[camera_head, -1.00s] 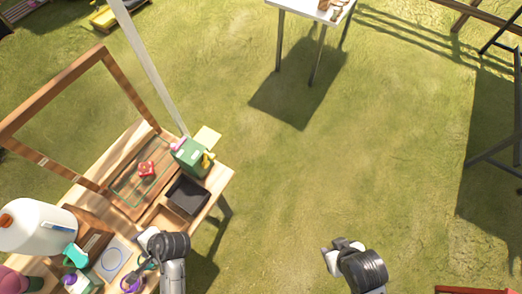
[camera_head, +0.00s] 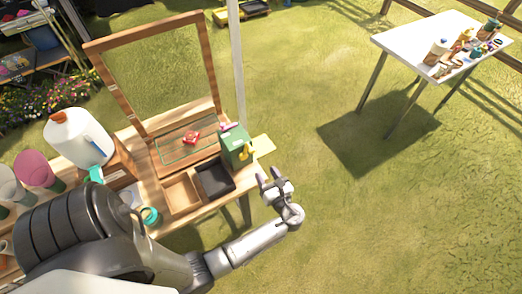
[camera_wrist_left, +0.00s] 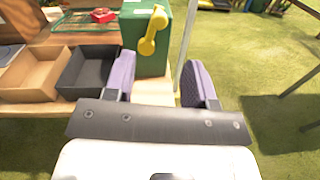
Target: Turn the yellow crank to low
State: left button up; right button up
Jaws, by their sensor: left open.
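The yellow crank (camera_head: 246,152) is on the side of a green box (camera_head: 235,143) at the right end of the wooden table. In the left wrist view the yellow crank (camera_wrist_left: 153,30) is a bar with a rounded knob at each end, tilted, its upper end leaning right, on the green box (camera_wrist_left: 143,55). My left gripper (camera_head: 270,179) is open and empty, apart from the crank, to the right of and below it in the head view. In the left wrist view its two purple-padded fingers (camera_wrist_left: 160,82) are spread, with the crank beyond them. My right gripper is not in view.
A black tray (camera_head: 215,190) and a wooden tray (camera_head: 182,195) sit beside the green box. A wooden frame (camera_head: 213,60) and a pale post (camera_head: 236,60) stand behind. A white table (camera_head: 400,40) stands at far right. Grass between is clear.

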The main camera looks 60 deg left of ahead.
aim_at(253, 152)
pick_arm(q)
jog(key=a, duration=0.8)
jog(key=w+a, duration=0.1)
jog(key=a, duration=0.3)
jog(key=shift+a+p, duration=0.35)
jog(key=shift+a, duration=0.05)
grip_shut()
